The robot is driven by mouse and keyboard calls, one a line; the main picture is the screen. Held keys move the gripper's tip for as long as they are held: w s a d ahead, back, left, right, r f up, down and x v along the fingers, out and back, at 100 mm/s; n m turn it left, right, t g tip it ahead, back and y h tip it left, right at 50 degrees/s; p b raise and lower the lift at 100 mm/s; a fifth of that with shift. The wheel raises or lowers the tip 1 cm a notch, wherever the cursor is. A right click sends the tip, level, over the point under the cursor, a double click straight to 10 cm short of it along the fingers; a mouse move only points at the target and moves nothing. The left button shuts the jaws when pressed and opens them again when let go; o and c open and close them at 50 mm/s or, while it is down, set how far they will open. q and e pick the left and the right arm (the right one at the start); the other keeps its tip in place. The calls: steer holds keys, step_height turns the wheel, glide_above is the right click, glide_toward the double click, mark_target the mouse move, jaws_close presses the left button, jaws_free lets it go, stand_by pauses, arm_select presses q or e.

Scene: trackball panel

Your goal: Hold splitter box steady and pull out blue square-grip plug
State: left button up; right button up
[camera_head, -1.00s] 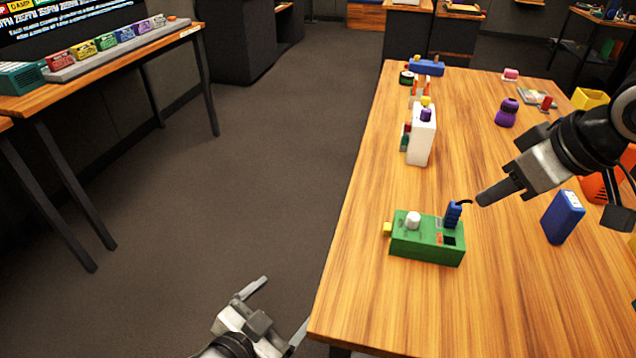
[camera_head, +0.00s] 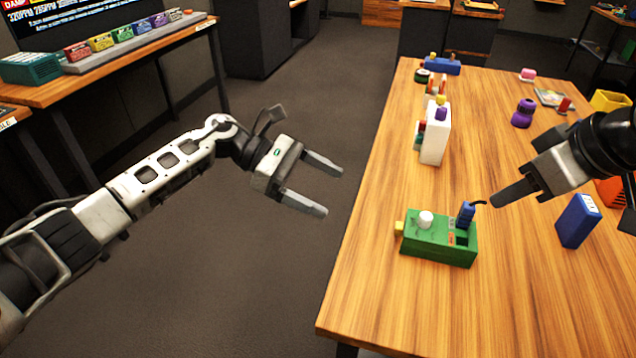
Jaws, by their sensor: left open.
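The green splitter box (camera_head: 430,243) lies on the wooden table near its left edge. It has a white knob (camera_head: 425,220) on top and a yellow piece on its left end. The blue square-grip plug (camera_head: 466,214) stands upright at the box's far right part, with a short black cable curving right from its top. My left gripper (camera_head: 333,188) is open and empty, over the floor left of the table, apart from the box. My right gripper (camera_head: 494,203) is just right of the plug, fingers pointing left at it; I cannot tell whether it is open or touches the cable.
The table (camera_head: 380,290) is clear in front of and left of the box. A blue block (camera_head: 577,221) stands to its right. A white box (camera_head: 435,135) with coloured knobs stands behind it. A purple object (camera_head: 523,113) stands further back.

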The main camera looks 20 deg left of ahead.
mark_target(470, 207)
arm_select(q)
steer(key=x, duration=1.5)
steer(key=shift+s+d+f, duration=0.1)
steer(key=shift+d+f, duration=0.15)
steer(key=shift+f, duration=0.05)
steer(key=c, duration=1.1)
arm_select(e)
steer(key=shift+o, duration=0.3)
arm_select(q)
steer(key=shift+c, duration=0.2)
arm_select(e)
steer(key=shift+o, duration=0.5)
steer(key=shift+w+a+r+m, duration=0.1)
steer(key=shift+w+a+m, duration=0.1)
steer(key=shift+w+m, duration=0.2)
steer(key=w+a+r+m+g+h, duration=0.2)
steer(key=w+a+m+g+h, duration=0.15)
steer(key=m, duration=0.45)
steer(key=shift+g+h, duration=0.25)
steer(key=shift+h, duration=0.1)
steer(key=f, duration=1.1)
steer(key=shift+s+a+f, duration=0.1)
steer(key=shift+s+f, duration=0.1)
steer(key=shift+s, duration=0.15)
steer(key=shift+c, duration=0.3)
